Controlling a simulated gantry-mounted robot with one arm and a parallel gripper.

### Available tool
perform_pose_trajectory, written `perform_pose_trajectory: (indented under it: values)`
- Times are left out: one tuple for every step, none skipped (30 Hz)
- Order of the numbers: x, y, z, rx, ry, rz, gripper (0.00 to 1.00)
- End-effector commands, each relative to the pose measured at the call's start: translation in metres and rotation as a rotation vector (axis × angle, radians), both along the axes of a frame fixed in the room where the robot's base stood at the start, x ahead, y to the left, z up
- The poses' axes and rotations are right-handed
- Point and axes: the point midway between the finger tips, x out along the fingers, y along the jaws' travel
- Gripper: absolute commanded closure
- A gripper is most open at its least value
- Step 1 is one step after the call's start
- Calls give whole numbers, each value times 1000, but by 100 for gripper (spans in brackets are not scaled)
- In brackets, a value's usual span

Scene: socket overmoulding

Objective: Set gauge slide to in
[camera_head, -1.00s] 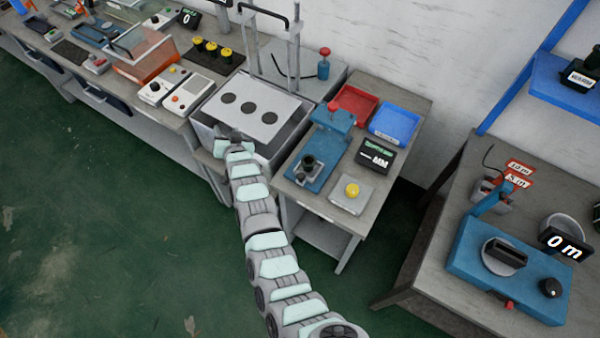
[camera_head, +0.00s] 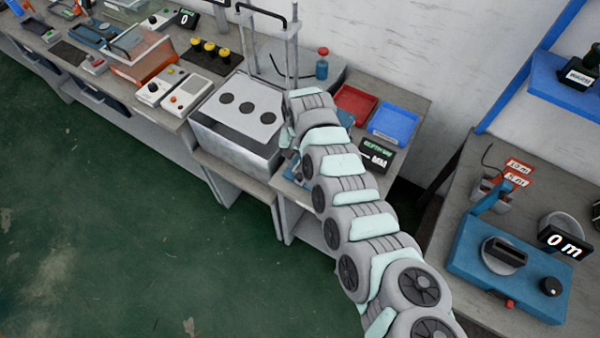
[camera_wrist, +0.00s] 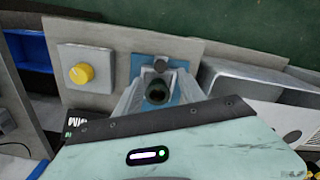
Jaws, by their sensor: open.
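The blue gauge (camera_wrist: 176,72) stands on the side table, and my arm covers most of it in the head view, leaving a blue edge (camera_head: 293,169). In the wrist view a dark round part (camera_wrist: 157,93) sits over the gauge's blue base, with a small dark knob (camera_wrist: 160,65) beyond it. I cannot tell the slide's position. My gripper (camera_wrist: 160,78) is open above the gauge, with its grey fingers on either side of the dark round part. I cannot tell whether they touch anything. My gripper is hidden in the head view.
A pad with a yellow button (camera_wrist: 81,74) stands left of the gauge in the wrist view. The MM display (camera_head: 375,156), red tray (camera_head: 354,103) and blue tray (camera_head: 394,122) share the table. A grey metal bin (camera_head: 236,142) stands close on the left.

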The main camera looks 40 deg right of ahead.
Motion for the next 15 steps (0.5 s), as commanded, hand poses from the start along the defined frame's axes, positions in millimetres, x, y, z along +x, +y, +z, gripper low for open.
perform_pose_trajectory:
  values:
    - [-1, 1, -12, -1, 6, 3, 53]
    - [-1, 1, -18, 1, 7, 3, 53]
    - [0, 1, -25, 0, 4, 2, 53]
    - [1, 1, -31, -2, 1, 3, 53]
    - [1, 0, -37, -3, 2, 3, 53]
    - [0, 1, -44, -1, 3, 2, 53]
    - [0, 1, -49, 0, 3, 3, 53]
    - [0, 1, -54, 0, 2, 2, 53]
    - [1, 0, -59, -1, 0, 1, 53]
    - [1, 0, -62, -2, -1, 2, 53]
    - [1, 0, -64, -2, -3, 2, 53]
    - [2, 0, -67, -3, -3, 2, 53]
    - [2, 0, -69, -2, -4, 1, 53]
    - [1, 0, -70, -2, -4, 1, 53]
    - [1, -1, -71, -2, -4, 0, 53]
